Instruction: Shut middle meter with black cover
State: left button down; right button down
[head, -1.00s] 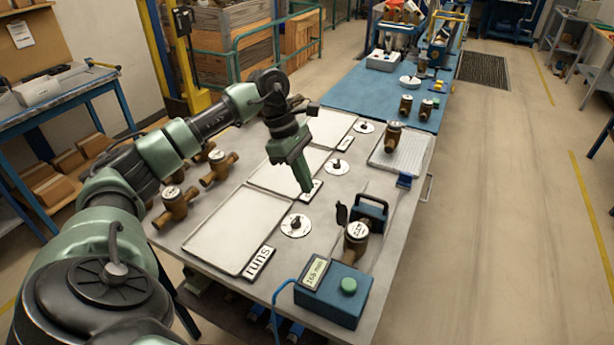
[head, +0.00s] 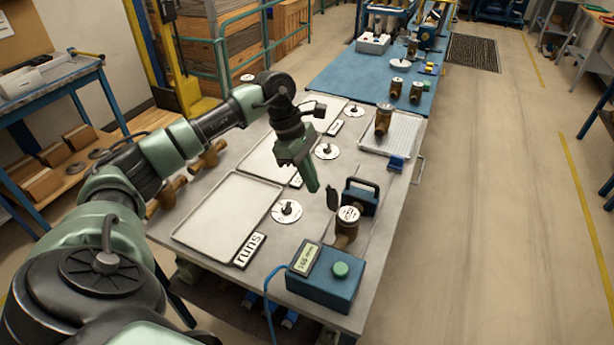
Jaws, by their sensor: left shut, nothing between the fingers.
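A brass meter (head: 346,226) with a white dial stands at the near right of the bench, behind the blue box with a green button. A black cover (head: 333,198) stands raised at its left rear side, so the dial is uncovered. My left gripper (head: 313,187) points down, shut and empty, left of the black cover and a little above it in the picture. It looks apart from the cover. Another brass meter (head: 383,122) stands on the ribbed tray farther back. My right gripper is not in view.
The blue test box (head: 324,287) with a display stands at the front. A dark blue handled case (head: 361,195) stands close behind the meter. Flat trays (head: 226,218) and white discs with black knobs (head: 286,211) lie left. More meters (head: 416,92) stand on the blue mat.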

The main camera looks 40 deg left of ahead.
aim_at(334, 202)
pick_arm(q)
jog(key=shift+w+d+f, duration=0.1)
jog(key=shift+w+d, duration=0.15)
jog(key=shift+d, duration=0.7)
jog(key=shift+w+d+f, duration=0.15)
jog(key=shift+w+d, duration=0.05)
jog(key=shift+d, duration=0.75)
jog(key=shift+w+d+f, duration=0.1)
jog(key=shift+w+d, duration=0.15)
jog(key=shift+d, duration=0.7)
jog(key=shift+r, duration=0.1)
notch_tip(334, 202, up, 7)
jog(key=p, duration=0.4)
